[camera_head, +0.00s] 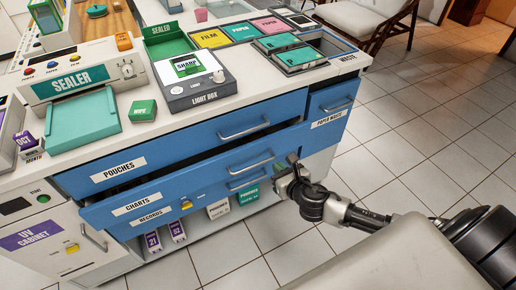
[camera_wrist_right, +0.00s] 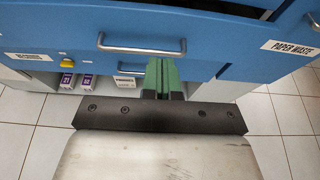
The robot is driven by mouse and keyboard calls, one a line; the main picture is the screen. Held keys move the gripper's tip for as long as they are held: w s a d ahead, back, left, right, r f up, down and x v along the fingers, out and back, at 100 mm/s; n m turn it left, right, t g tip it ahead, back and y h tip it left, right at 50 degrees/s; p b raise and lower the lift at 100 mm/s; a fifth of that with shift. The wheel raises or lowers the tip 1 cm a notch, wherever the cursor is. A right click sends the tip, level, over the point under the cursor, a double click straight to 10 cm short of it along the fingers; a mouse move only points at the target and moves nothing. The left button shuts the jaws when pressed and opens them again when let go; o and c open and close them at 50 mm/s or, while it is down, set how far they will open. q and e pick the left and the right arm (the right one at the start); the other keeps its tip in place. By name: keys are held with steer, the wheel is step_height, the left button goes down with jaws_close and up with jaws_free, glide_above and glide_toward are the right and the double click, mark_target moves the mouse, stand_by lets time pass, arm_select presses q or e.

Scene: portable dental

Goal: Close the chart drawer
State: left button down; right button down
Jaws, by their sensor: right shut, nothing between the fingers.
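The blue chart drawer (camera_head: 200,190), labelled CHARTS, is pulled partly out below the pouches drawer (camera_head: 180,150). A dark gap shows above its front, wider toward the left. Its front also shows in the wrist view (camera_wrist_right: 215,50), with a metal bar handle (camera_wrist_right: 140,46). My right gripper (camera_head: 291,168) is at the right part of this front, beside the handle. Its green fingers (camera_wrist_right: 163,74) are shut and empty, pointing at the drawer front. Whether they touch it I cannot tell. My left gripper is not in view.
A paper waste front (camera_head: 333,105) is to the right. Below are a records label (camera_head: 150,217), a yellow knob (camera_head: 186,204) and several boxes on a low shelf. The counter above holds a sealer (camera_head: 75,85) and a light box (camera_head: 190,78). Tiled floor at right is clear.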

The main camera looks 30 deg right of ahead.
mark_target(256, 144)
steer(key=x, duration=0.6)
steer(key=b+x, duration=0.1)
steer(key=x, duration=0.3)
steer(key=shift+w+r, duration=0.2)
steer(key=shift+r, duration=0.15)
steer(key=shift+w, duration=0.7)
steer(key=shift+w, duration=0.95)
steer(key=shift+w+f, duration=0.1)
steer(key=shift+w, duration=0.25)
steer(key=shift+s, duration=0.1)
